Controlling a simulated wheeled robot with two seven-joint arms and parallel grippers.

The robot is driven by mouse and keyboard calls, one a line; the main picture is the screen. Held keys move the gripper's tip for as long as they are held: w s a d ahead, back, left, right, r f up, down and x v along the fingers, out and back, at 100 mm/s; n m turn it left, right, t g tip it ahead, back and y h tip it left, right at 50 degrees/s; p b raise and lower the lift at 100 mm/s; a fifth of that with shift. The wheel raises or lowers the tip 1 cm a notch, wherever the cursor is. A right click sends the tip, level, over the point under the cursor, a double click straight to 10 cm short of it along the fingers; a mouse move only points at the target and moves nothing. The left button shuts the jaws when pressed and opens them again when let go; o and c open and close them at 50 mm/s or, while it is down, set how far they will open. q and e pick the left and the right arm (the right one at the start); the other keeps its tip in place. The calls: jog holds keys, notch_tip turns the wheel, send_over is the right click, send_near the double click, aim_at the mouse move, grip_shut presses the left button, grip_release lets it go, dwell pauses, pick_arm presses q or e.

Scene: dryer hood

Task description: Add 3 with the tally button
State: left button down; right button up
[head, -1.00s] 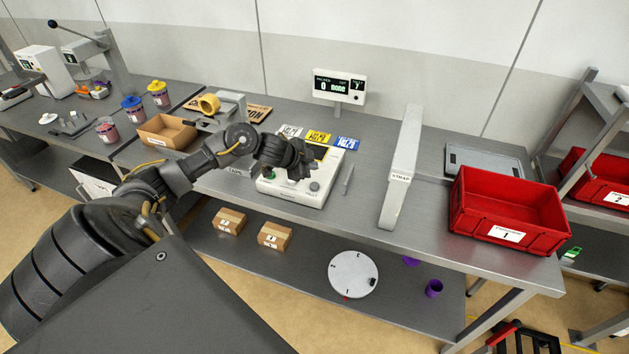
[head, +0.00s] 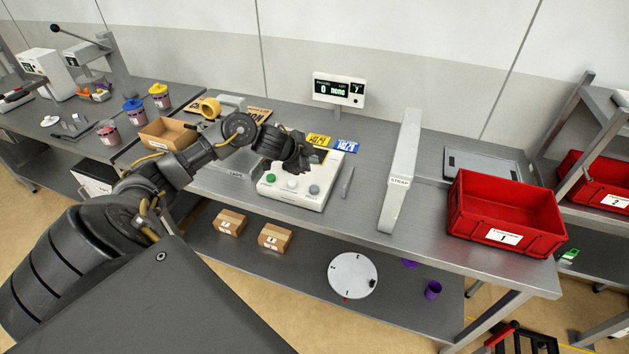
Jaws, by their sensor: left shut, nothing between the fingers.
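A white button box (head: 292,200) stands on the bench, with a green button (head: 271,178) at left, a white button (head: 292,184) in the middle and a grey button (head: 314,189) at right. Their labels are too small to read surely, so I cannot tell which is the tally button. A display (head: 339,89) behind shows 0, "none" and what looks like 7 at right. My right gripper is not in view.
A grey strap post (head: 402,175) stands right of the box, with a red crate (head: 507,214) beyond. Yellow and blue cards (head: 343,146) lie behind the box. The bench between box and strap post is mostly clear.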

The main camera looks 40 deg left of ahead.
pick_arm(q)
jog(key=shift+f, duration=0.1)
jog(key=b, duration=0.7)
send_over(316, 187)
jog(key=s, duration=0.2)
jog(key=f, duration=0.6)
jog(key=shift+w+a+f, duration=0.1)
jog(key=shift+a+f, duration=0.1)
jog(key=shift+f, duration=0.1)
jog(key=shift+f+b, duration=0.65)
jog(key=shift+f, duration=0.45)
jog(key=shift+f, duration=0.4)
jog(key=shift+f+b, duration=0.6)
jog(key=shift+f, duration=0.25)
dwell(0.8)
jog(key=shift+r, duration=0.15)
jog(key=shift+r+p, duration=1.15)
jog(key=shift+p, duration=0.2)
